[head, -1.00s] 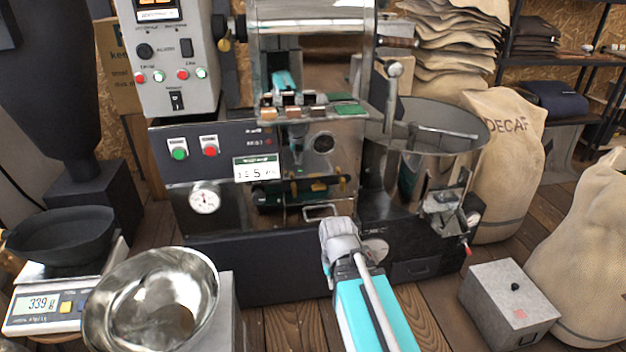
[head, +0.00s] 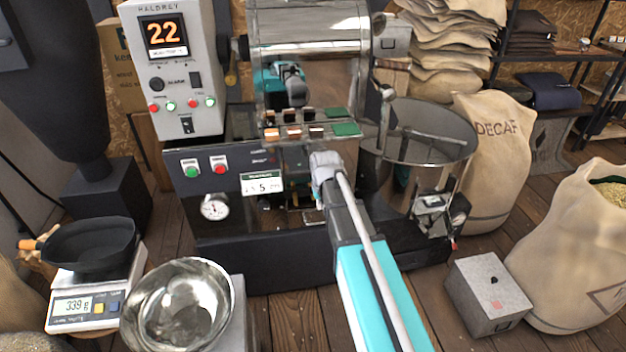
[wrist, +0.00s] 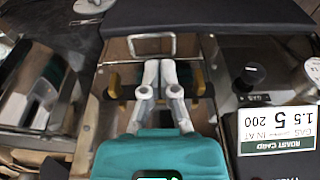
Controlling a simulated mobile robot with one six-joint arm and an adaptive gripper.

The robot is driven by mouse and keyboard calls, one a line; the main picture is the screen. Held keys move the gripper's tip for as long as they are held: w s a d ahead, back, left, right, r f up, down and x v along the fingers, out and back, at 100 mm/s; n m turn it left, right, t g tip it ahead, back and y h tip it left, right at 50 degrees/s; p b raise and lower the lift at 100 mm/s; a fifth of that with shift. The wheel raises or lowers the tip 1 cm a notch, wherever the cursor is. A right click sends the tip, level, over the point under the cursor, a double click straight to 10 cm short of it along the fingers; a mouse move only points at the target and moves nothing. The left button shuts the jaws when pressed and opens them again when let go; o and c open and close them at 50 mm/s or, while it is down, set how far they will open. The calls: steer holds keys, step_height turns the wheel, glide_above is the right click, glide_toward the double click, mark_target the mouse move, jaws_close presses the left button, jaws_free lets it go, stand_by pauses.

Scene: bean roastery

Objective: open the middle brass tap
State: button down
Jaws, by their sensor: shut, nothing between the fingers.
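In the wrist view, two brass taps show in the steel-framed recess of the roaster, one left (wrist: 114,84) and one right (wrist: 199,82) of my gripper (wrist: 160,68). The middle brass tap cannot be made out; my fingers cover the space between these two. My fingers are together and empty, pointing at the recess; whether they touch anything is unclear. In the head view my arm and wrist cover much of the recess, and my fingertips cannot be made out there.
The roast card (head: 262,184), gas gauge (head: 214,207) and green and red buttons are on the roaster front. The cooling bin (head: 428,128) stands right, a steel bowl (head: 178,306) front left.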

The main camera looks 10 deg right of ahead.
steer(key=w+r+t+p, duration=0.1)
steer(key=w+r+p, duration=0.6)
steer(key=w+r, duration=0.1)
steer(key=shift+w+r, duration=0.3)
steer(key=shift+r, duration=0.25)
steer(key=shift+f, duration=0.15)
steer(key=b+x, duration=1)
steer(key=shift+f, duration=0.2)
steer(key=shift+f+b, duration=1.65)
steer(key=shift+b, duration=0.1)
steer(key=shift+d+f, duration=0.1)
steer(key=shift+d, duration=0.1)
